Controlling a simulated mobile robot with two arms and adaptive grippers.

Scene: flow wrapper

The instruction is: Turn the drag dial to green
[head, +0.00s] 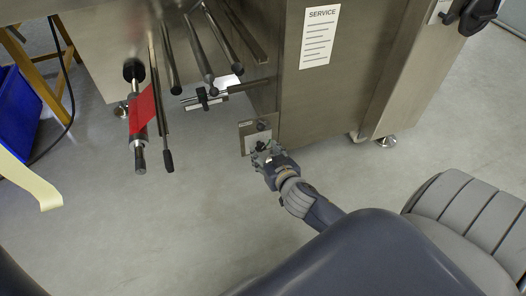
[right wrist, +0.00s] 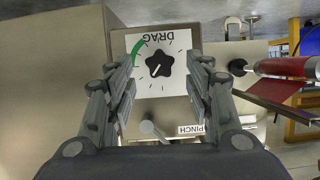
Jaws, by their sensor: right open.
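The drag dial is a black star-shaped knob (right wrist: 159,63) on a white plate labelled DRAG (right wrist: 182,74), which appears upside down in the right wrist view. A green arc (right wrist: 138,52) is printed at the upper left of the knob. The knob's white pointer line seems to aim to the lower left, away from the arc. My right gripper (right wrist: 165,75) is open, its fingers on either side of the knob; I cannot tell whether they touch it. In the head view my right gripper (head: 264,150) is at the small panel (head: 250,136) and hides the dial. My left gripper is not in view.
A PINCH label (right wrist: 200,129) and a grey lever knob (right wrist: 148,127) sit below the dial in the right wrist view. A red roll (head: 142,108) and several dark rods hang at the left of the metal cabinet (head: 330,100). The floor in front is clear.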

